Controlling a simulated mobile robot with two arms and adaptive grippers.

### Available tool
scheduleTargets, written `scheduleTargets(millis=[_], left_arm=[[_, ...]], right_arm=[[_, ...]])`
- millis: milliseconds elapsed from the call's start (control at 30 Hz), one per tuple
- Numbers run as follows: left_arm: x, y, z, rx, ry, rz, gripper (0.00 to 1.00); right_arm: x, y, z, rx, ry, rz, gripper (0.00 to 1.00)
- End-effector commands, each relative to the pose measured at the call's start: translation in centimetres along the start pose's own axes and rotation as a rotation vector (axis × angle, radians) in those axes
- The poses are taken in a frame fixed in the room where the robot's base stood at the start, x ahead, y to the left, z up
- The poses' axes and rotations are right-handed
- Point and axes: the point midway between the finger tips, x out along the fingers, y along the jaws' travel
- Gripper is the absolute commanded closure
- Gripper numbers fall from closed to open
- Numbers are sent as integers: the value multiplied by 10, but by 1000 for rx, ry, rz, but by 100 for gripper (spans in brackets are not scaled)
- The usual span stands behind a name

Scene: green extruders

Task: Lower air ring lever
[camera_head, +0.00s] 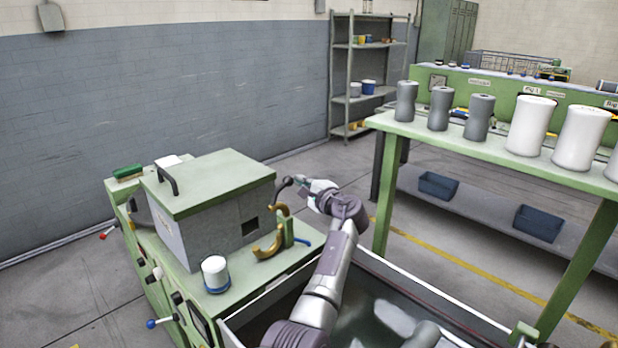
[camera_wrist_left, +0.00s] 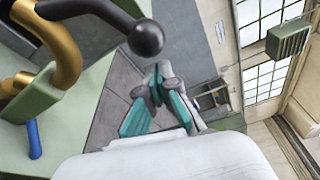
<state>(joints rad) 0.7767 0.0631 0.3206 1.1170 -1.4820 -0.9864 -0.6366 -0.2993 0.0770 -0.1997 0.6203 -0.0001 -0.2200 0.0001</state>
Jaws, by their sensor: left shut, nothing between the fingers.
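The air ring lever (camera_head: 286,183) is a dark bar with a black ball knob. It stands raised beside the gold curved ring part (camera_head: 268,244) on the green machine. In the left wrist view the ball knob (camera_wrist_left: 146,38) is large and sits just beyond my fingertips, and the gold part (camera_wrist_left: 62,50) is at the left. My left gripper (camera_head: 301,182) is at the right of the knob, shut and empty; its teal fingers also show in the left wrist view (camera_wrist_left: 157,88). I cannot tell if they touch the knob. My right gripper is not in view.
A blue handle (camera_head: 302,241) sticks out by the gold part. A green-lidded box (camera_head: 215,183) and a white spool (camera_head: 215,272) stand on the machine. A green table (camera_head: 459,136) with grey and white rolls is at the right. Floor is clear between.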

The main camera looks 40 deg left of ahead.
Motion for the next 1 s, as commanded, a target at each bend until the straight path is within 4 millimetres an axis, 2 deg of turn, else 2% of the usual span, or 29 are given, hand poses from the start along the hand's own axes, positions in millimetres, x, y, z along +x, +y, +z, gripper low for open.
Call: scheduleTargets(millis=[33, 200, 567, 1000], left_arm=[[-2, -2, 4, 0, 0, 1, 100], [-4, 0, 11, 1, 0, 1, 100], [-4, 1, 11, -1, 0, 0, 100], [-6, 1, 22, -132, -3, -32, 100]], right_arm=[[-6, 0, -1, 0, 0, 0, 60], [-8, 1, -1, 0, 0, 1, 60], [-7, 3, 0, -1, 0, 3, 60], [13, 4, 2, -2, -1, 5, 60]])
